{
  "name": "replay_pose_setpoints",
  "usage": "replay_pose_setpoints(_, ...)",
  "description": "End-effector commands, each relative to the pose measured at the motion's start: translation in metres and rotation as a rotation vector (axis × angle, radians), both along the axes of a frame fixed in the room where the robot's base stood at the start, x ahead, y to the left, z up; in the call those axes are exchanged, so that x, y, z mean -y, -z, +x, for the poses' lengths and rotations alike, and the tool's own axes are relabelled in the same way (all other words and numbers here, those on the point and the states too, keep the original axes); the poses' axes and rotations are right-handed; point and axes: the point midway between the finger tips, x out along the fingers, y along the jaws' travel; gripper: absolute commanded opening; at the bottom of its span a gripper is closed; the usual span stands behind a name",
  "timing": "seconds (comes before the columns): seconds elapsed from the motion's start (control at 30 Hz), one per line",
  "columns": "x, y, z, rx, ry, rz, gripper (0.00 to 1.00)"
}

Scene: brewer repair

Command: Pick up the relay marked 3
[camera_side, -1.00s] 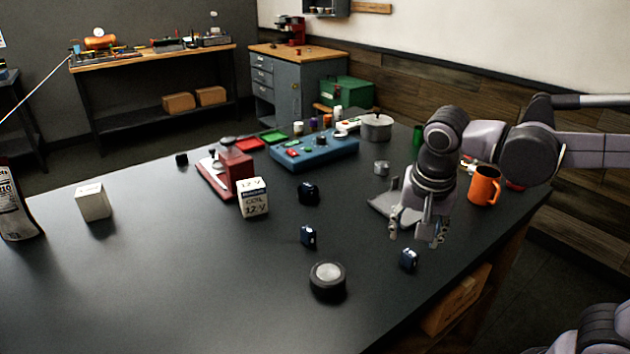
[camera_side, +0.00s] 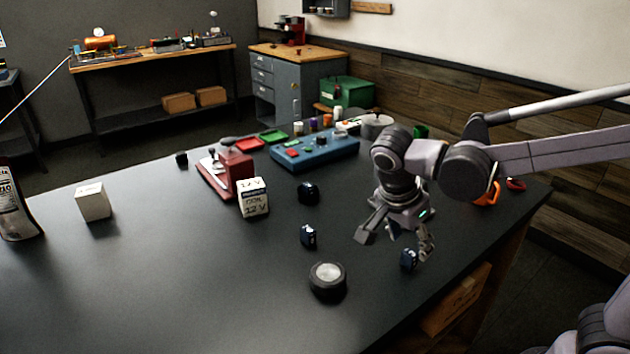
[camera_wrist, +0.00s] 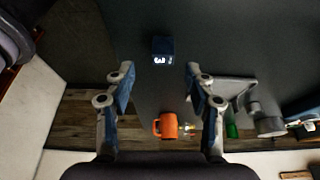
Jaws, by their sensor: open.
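A small dark blue relay (camera_side: 409,260) stands on the dark table near its right edge; in the wrist view the relay (camera_wrist: 163,48) bears white marks too small to read. My gripper (camera_side: 396,246) is open and empty, just above and beside that relay. In the wrist view my gripper (camera_wrist: 160,75) has its fingers spread, with the relay beyond the gap between the fingertips. A second dark blue relay (camera_side: 308,236) stands to the left, its mark not legible. A rounded black object (camera_side: 308,193) sits behind it. I cannot tell which relay is marked 3.
A 12 V coil box (camera_side: 254,198), red device (camera_side: 238,168) and blue control box (camera_side: 315,150) stand further back. An orange mug (camera_wrist: 166,126) and a grey bracket (camera_wrist: 230,87) show in the wrist view. The front-left table is clear.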

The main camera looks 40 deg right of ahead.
Motion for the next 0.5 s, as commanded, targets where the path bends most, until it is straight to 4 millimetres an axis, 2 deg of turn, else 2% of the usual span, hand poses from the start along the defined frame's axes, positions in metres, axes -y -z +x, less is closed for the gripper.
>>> replay_pose_setpoints(0.17,0.003,0.007,0.001,0.0,0.001,0.0,0.55)
replay_pose_setpoints(0.5,0.018,0.042,0.005,-0.001,0.0,0.0,0.55)
